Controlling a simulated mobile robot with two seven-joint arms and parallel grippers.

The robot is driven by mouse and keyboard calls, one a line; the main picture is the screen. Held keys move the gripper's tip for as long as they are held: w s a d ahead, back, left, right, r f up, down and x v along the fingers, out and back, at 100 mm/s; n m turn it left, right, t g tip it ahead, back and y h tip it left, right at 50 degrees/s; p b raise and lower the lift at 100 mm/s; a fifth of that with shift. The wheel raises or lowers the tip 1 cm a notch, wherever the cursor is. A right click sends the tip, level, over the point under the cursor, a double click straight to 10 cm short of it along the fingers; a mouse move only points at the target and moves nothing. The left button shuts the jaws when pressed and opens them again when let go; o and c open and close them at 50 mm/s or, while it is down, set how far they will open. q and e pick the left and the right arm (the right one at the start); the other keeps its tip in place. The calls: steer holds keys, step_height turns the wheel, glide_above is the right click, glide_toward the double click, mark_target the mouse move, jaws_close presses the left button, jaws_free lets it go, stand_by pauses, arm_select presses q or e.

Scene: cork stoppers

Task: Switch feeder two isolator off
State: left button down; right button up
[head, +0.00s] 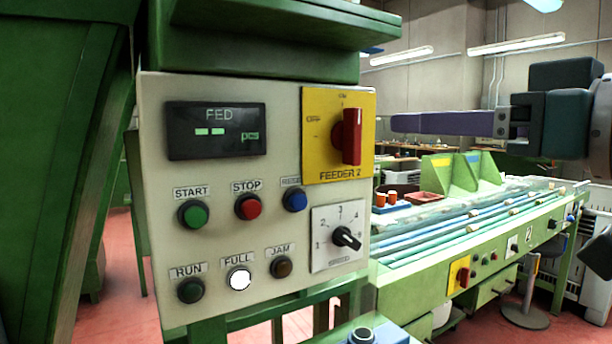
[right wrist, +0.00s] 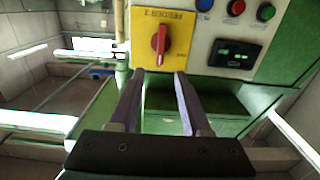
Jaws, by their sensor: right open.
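The feeder two isolator is a yellow plate (head: 318,160) marked FEEDER 2, at the upper right of the cream control panel (head: 220,240). Its red handle (head: 352,137) stands upright, in line with the upper mark; the OFF mark is at its left. In the right wrist view, the picture is upside down and the red handle (right wrist: 160,44) also stands vertical on the yellow plate (right wrist: 183,55). My right gripper (head: 396,122) is right of the handle in the head view. In the right wrist view, its open fingers (right wrist: 160,74) point toward the handle, with nothing between them. My left gripper is out of view.
The panel also carries a lit FED display (head: 217,130), several push buttons and lamps, and a black SPEED knob (head: 346,238) below the isolator. A green overhang (head: 260,45) juts above the panel. A conveyor bench (head: 470,240) with another yellow isolator (head: 459,275) stands behind at right.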

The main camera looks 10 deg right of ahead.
mark_target(358, 122)
steer(key=p+x, duration=0.2)
steer(key=x, duration=0.6)
steer(key=shift+w+a+r, duration=0.1)
steer(key=shift+w, duration=0.05)
steer(key=shift+x, duration=0.8)
jaws_close()
